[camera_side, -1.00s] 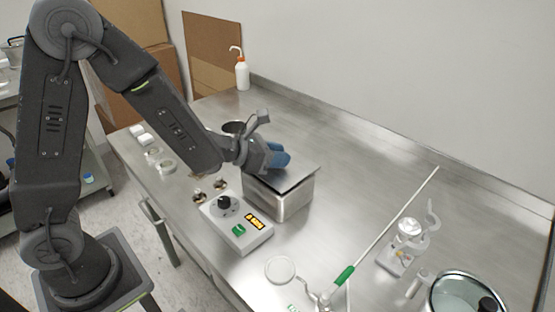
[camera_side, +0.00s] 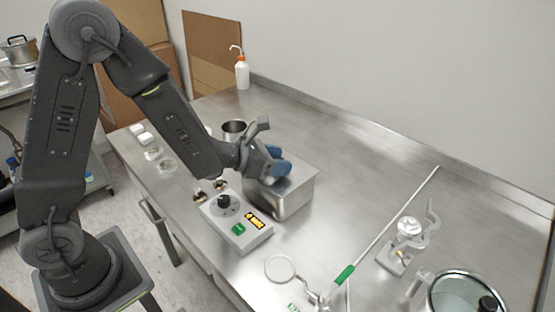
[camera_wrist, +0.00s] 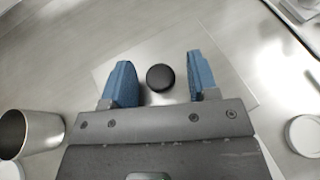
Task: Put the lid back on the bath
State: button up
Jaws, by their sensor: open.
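The metal bath (camera_side: 295,203) is a box on the steel bench behind the control unit. Its flat lid (camera_side: 302,175) lies on top, looking level and lined up with the walls; the far edges are partly hidden. My gripper (camera_side: 280,165) is over the lid with its blue fingers pointing down. In the wrist view, my gripper (camera_wrist: 160,65) is open, with one finger on each side of the lid's round black knob (camera_wrist: 160,77). Gaps show between the knob and both fingers. The lid (camera_wrist: 225,87) shows below as a pale square plate.
The control unit (camera_side: 236,222) with a knob and lit display stands in front of the bath. A metal beaker (camera_side: 234,130) is close behind left. The bench at the back right is clear.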

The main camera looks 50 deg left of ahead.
jog(key=shift+r, duration=0.1)
jog(key=shift+s+r, duration=0.15)
jog(key=v, duration=0.4)
jog(key=shift+s+a+r, duration=0.2)
jog(key=shift+s, duration=0.05)
jog(key=s+d+r+m+g+h, duration=0.1)
jog(key=s+d+r+m+h, duration=0.15)
jog(key=r+m, duration=0.35)
jog(key=s+d+r+m+g+h, duration=0.1)
jog(key=d+r+m, duration=0.3)
jog(key=r, duration=0.4)
jog(key=s+d+r+m+g, duration=0.2)
jog(key=s+d+m+g, duration=0.2)
jog(key=s+m, duration=0.4)
jog(key=s+a+f+m+y, duration=0.4)
jog(key=s+a+m+y, duration=0.4)
jog(key=m, duration=0.5)
jog(key=shift+s+a+g+y, duration=0.35)
jog(key=shift+s+a+g, duration=0.05)
jog(key=shift+s+a, duration=0.35)
